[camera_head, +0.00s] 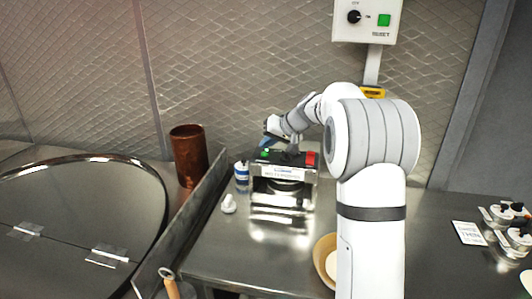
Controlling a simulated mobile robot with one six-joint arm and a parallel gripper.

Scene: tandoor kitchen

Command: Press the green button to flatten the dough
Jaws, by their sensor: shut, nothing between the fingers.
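The dough press (284,205) is a metal box with an open front on the counter. A small green button (265,152) sits at the left of its top and a red block (312,158) at the right. My gripper (268,139) is shut and empty, reaching down just above or behind the green button; I cannot tell whether it touches. No dough is clearly visible inside the press. A tan bowl (320,254) with something pale in it stands in front, partly hidden by my arm.
A wall box (367,14) has a black knob and another green button. A blue-and-white container (241,177) and a small white item (229,204) stand left of the press. A copper cylinder (188,156) is beyond a metal divider (200,205). Metal holders (507,225) are at right.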

